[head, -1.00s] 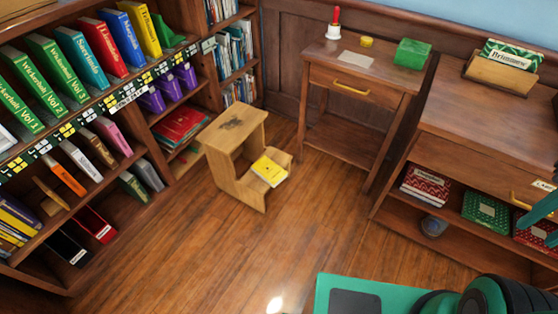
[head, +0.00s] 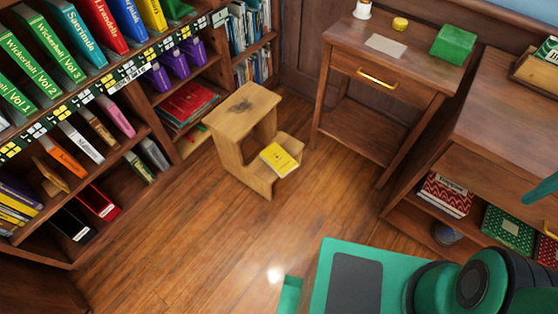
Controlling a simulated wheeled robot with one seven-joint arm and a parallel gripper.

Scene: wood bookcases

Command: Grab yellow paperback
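The yellow paperback (head: 279,159) lies flat on the lower step of a wooden step stool (head: 240,112), near the middle of the head view. Its cover faces up and nothing covers it. The stool stands on the floor between the bookcase and a small desk. My green and black body and arm parts fill the lower right of the view, apart from the paperback. My gripper's fingers do not show.
The left bookcase (head: 150,128) holds many coloured books, including another yellow one (head: 151,14) upright on the top shelf. A small desk (head: 400,60) with a drawer stands behind right. A wooden cabinet (head: 500,100) is at the right. The floor (head: 220,235) before the stool is clear.

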